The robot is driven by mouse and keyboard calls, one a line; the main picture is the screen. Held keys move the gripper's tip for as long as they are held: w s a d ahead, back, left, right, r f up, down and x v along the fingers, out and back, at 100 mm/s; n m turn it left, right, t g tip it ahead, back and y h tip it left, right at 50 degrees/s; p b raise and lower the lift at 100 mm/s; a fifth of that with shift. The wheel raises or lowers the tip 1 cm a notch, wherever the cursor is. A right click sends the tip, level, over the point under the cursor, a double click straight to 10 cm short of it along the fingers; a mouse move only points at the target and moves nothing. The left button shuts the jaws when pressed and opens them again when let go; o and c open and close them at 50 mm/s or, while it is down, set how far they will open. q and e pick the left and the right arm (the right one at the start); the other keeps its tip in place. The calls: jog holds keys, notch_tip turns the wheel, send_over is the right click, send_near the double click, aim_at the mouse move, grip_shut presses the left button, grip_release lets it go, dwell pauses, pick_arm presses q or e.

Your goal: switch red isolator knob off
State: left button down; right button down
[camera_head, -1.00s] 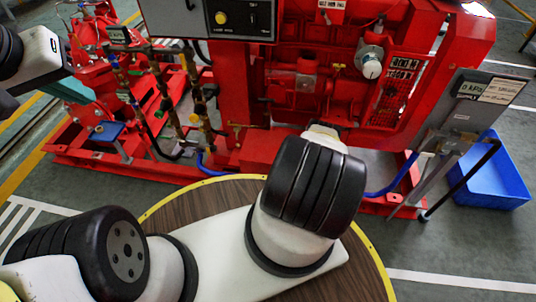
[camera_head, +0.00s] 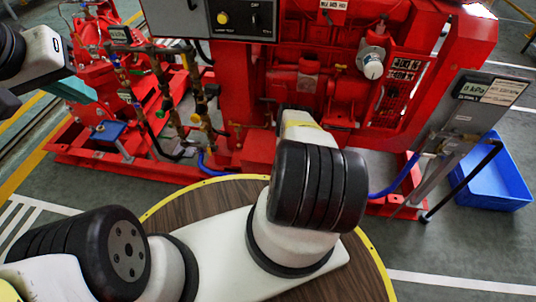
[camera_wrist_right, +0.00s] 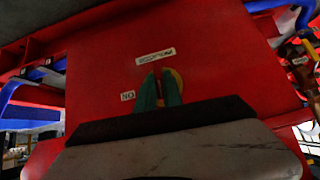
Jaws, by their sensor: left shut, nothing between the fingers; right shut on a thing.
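In the right wrist view, the red isolator knob (camera_wrist_right: 159,88) shows as a narrow strip between the teal fingers of my right gripper (camera_wrist_right: 158,92). The gripper is shut on it. A yellow backing (camera_wrist_right: 178,82) shows beside the right finger, on a red panel. An upside-down white label (camera_wrist_right: 156,56) sits past the fingertips, and a small upside-down "ON" label (camera_wrist_right: 127,96) lies left of them. The knob and my right gripper are hidden in the head view. My left gripper (camera_head: 74,89), teal, is shut and empty at the upper left, partly visible.
The red engine (camera_head: 330,75) fills the back. A control box (camera_head: 240,18) is above its left side. A grey sign panel (camera_head: 470,105) and blue bin (camera_head: 495,180) stand at right. Pipes and valves (camera_head: 165,100) are at left. A round wooden surface (camera_head: 215,195) lies below my right arm.

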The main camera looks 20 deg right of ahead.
dwell(0.5)
jog(key=c, duration=1.5)
grip_release()
jog(key=shift+v, duration=3.9)
jog(key=shift+a, duration=0.1)
